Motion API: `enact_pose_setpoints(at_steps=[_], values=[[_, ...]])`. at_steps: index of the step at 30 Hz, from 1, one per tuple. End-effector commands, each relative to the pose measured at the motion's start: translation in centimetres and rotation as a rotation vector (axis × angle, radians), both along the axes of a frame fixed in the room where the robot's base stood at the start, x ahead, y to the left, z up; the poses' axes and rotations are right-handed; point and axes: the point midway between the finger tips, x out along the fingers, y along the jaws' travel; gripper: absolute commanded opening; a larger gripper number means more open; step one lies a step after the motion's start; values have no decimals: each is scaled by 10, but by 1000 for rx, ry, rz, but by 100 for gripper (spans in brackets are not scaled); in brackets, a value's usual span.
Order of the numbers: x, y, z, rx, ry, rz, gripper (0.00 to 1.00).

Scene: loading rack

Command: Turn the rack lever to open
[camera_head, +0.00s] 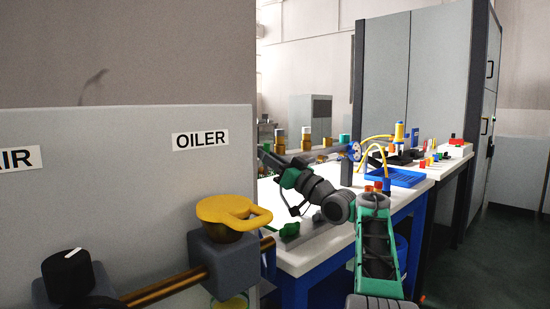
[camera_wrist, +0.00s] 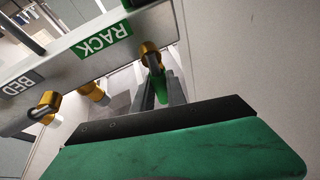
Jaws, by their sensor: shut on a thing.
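In the wrist view the rack lever (camera_wrist: 160,84) is a green handle on a brass fitting, below and right of the green RACK label (camera_wrist: 103,42). My gripper (camera_wrist: 160,88) has its dark fingers on both sides of this green handle and is shut on it. The handle is partly hidden between the fingers, so its exact angle is hard to tell. In the head view my arm reaches left toward the edge of a grey panel. My gripper's tips and the lever are not visible there.
A BED label (camera_wrist: 20,83) and a brass fitting (camera_wrist: 45,105) sit left on the same bar. In the head view a grey panel with an OILER label (camera_head: 200,139), a yellow-handled cup (camera_head: 233,211) and a black knob (camera_head: 68,272) stands left. A cluttered workbench (camera_head: 325,252) lies behind my arm.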

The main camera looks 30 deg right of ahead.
Motion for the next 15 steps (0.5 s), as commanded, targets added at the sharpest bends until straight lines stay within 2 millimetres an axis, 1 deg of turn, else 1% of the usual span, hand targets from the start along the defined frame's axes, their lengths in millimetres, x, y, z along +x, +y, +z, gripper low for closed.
enact_pose_setpoints(at_steps=[8,9,15], values=[[-1,0,3,-2,-4,-1,0],[-1,0,3,-2,-4,-1,20],[-1,-2,2,-1,-2,-3,37]])
